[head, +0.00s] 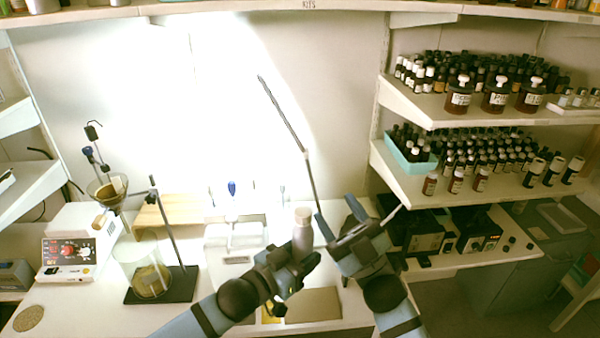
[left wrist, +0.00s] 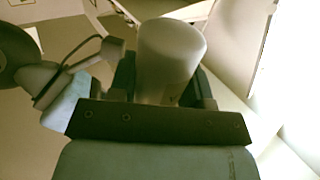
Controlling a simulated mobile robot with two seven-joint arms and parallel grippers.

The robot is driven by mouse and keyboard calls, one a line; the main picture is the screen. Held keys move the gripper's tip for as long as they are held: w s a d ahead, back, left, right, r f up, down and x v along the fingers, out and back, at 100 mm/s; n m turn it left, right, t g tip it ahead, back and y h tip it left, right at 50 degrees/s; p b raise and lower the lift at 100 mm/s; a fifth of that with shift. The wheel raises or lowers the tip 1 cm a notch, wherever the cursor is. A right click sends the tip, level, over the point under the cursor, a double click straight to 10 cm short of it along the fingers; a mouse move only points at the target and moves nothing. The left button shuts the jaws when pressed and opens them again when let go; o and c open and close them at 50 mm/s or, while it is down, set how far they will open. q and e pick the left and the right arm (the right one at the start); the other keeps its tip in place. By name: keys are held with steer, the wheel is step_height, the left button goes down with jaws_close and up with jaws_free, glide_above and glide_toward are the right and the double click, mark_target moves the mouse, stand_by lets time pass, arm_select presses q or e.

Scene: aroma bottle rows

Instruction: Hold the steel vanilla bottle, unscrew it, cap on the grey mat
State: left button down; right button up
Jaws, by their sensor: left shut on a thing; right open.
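The steel bottle (head: 302,232) stands upright in my left gripper (head: 301,254), with its paler cap (head: 302,214) on top. In the left wrist view the bottle (left wrist: 170,65) rises between the two dark fingers of the left gripper (left wrist: 165,88). Its label cannot be read. My right gripper (head: 336,212) is open and empty, just right of the bottle and apart from it. A flat grey-brown mat (head: 314,306) lies on the bench below the grippers. My left arm stands in front of its left side, and nothing is seen on its bare part.
Shelves of dark bottles (head: 470,90) fill the right.

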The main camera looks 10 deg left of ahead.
steer(key=s+a+r+n+g+y, duration=0.1)
steer(key=s+a+r+n+g, duration=0.1)
steer(key=a+r+n+g, duration=0.85)
steer(key=s+a+r+n+g, duration=0.2)
steer(key=a+r+n+g, duration=0.45)
steer(key=n+g, duration=0.65)
steer(key=s+a+r+n+g+h, duration=0.2)
steer(key=s+a+r+g+h, duration=0.25)
steer(key=r, duration=0.25)
steer(key=m+t+h, duration=1.3)
steer(key=h, duration=0.6)
glide_above(300, 211)
steer(key=shift+y, duration=0.25)
step_height(300, 211, down, 18)
steer(key=shift+s+a+r, duration=0.15)
steer(key=shift+d+f, duration=0.2)
steer(key=shift+f, duration=0.4)
step_height(300, 211, down, 7)
steer(key=shift+r, duration=0.1)
